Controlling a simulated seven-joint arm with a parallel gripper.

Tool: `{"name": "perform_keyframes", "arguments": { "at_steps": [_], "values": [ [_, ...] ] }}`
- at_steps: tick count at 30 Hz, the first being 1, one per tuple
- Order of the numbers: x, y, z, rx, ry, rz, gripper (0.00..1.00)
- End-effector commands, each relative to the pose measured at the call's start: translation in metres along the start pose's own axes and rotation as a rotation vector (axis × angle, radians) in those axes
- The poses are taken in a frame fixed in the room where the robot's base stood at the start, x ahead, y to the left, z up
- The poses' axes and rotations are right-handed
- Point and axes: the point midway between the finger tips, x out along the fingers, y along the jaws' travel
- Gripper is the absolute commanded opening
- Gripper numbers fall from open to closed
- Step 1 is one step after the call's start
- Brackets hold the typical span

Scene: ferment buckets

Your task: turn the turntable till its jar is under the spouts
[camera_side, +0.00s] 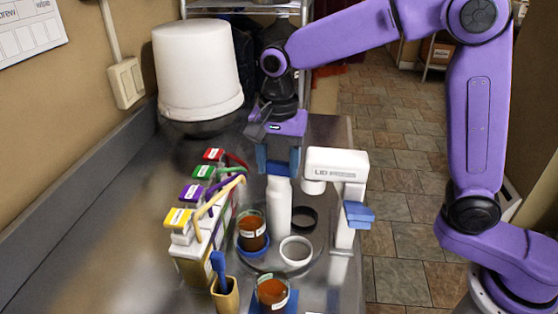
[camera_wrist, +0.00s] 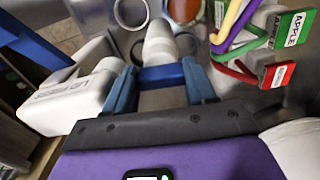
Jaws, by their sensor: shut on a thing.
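The turntable (camera_side: 273,249) is a grey disc low in the side view, with a tall white post (camera_side: 278,205) rising from it. A blue bar (camera_wrist: 162,77) on the post shows in the wrist view. My gripper (camera_side: 278,167) is shut on this bar, its blue fingers (camera_wrist: 161,85) on either side. A jar of orange-brown liquid (camera_side: 252,232) sits in a blue ring on the disc, left of the post; it also shows in the wrist view (camera_wrist: 184,9). The coloured spouts (camera_side: 222,196) curve from the tap rack, to the jar's upper left. The jar looks close to them, but I cannot tell whether it is under them.
A white lid machine (camera_side: 338,163) stands close right of my gripper. A white ring (camera_side: 296,251) and a dark ring (camera_side: 303,219) are also on the disc. A second brown jar (camera_side: 272,291) stands on a blue pad in front. A tan cup (camera_side: 225,297) holds a blue tool.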

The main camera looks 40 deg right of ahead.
Motion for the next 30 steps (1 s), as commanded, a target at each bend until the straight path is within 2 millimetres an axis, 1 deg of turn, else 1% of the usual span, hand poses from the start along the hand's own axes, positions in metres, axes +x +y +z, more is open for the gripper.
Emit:
{"name": "perform_keyframes", "arguments": {
  "at_steps": [1,30],
  "values": [
    [0.0051,0.0011,0.0015,0.025,-0.006,0.01,0.0],
    [0.0052,-0.0014,0.0013,0.506,-0.003,0.011,0.0]
  ]
}}
